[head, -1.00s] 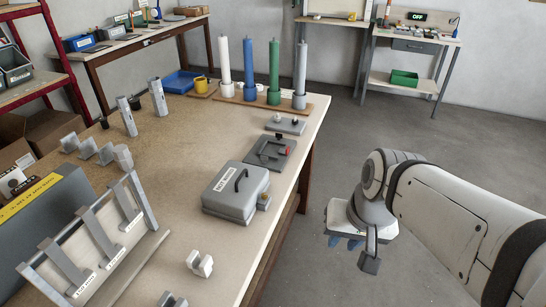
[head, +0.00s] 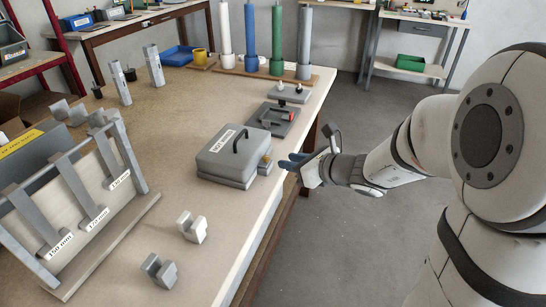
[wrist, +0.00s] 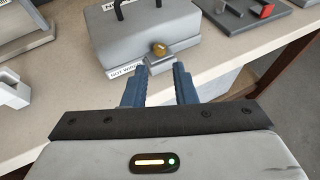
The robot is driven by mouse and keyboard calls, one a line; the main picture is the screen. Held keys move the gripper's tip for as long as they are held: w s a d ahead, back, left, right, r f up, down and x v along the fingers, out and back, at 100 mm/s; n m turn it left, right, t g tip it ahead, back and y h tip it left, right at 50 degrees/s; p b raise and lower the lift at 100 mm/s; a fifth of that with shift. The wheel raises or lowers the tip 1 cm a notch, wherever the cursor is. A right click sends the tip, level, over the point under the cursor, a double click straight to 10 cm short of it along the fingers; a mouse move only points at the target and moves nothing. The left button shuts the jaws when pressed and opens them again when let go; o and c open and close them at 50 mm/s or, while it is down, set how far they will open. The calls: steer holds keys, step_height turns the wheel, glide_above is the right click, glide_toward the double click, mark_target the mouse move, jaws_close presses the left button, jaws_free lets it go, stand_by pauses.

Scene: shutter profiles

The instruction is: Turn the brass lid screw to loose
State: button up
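The brass lid screw (wrist: 159,49) sits on a small grey block at the front side of a grey lidded box (head: 234,156) with a black handle. In the head view the screw (head: 265,162) shows at the box's right side. My gripper (wrist: 158,78) is open, with its two blue fingers apart and nothing between them. In the wrist view the fingers point at the screw's block from a short distance, and the screw lies ahead between the fingertips. In the head view my gripper (head: 287,161) is just right of the screw, by the table edge.
A grey plate with a red-marked part (head: 273,119) lies behind the box. Colored columns (head: 250,40) stand farther back. Two small clamp-like blocks (head: 192,227) and a rack of labelled profiles (head: 90,200) are nearer. The floor right of the table is clear.

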mark_target(266, 157)
steer(key=x, duration=0.7)
steer(key=shift+w+a+f+b, duration=0.1)
steer(key=shift+f+b, duration=0.05)
steer(key=shift+b, duration=0.15)
jaws_close()
steer(key=shift+a, duration=0.1)
